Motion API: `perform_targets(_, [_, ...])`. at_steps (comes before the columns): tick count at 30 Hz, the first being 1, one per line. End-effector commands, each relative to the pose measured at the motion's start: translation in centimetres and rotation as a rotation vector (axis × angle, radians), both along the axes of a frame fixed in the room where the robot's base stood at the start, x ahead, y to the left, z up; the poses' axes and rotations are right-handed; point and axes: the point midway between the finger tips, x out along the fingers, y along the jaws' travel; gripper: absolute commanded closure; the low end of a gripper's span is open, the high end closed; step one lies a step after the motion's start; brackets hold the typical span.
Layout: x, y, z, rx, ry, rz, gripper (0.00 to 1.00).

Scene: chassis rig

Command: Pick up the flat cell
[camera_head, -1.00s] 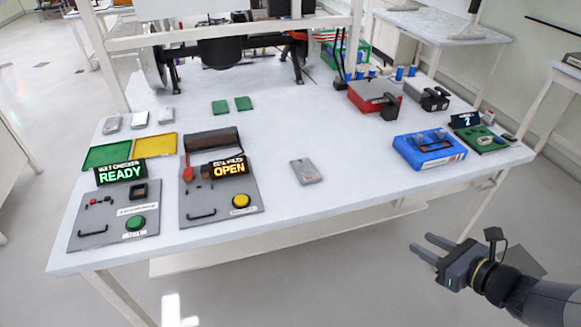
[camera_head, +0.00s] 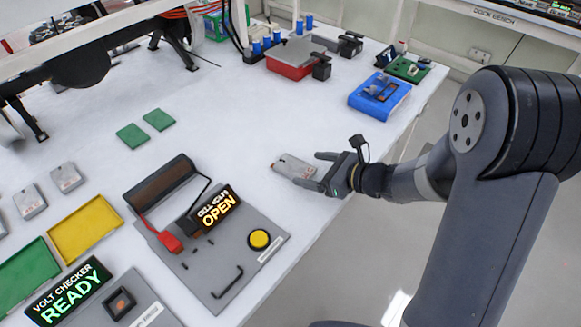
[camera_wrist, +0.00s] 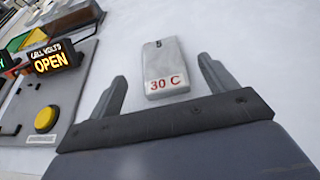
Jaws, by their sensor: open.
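The flat cell, a thin grey block (camera_head: 290,166), lies flat on the white table near its front edge. In the wrist view it (camera_wrist: 164,66) shows a red "30 C" mark and lies ahead of my gripper, in line with the gap between the fingers. My gripper (camera_head: 310,167) is open, its fingers pointing at the cell at table height. In the wrist view my gripper (camera_wrist: 160,88) has a finger to each side of the cell's near end, with gaps on both sides and nothing held.
The panel with the OPEN sign (camera_head: 217,207) and yellow button stands left of the cell. A blue box (camera_head: 379,98) and a red box (camera_head: 291,60) stand farther back. Three similar grey cells lie at the far left. The table between is clear.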

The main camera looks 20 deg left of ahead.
Motion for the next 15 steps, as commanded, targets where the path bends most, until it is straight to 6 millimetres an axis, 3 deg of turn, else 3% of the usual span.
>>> perform_targets(15, [1.5,5.1,-2.2,-0.001,0.0,0.002,0.2])
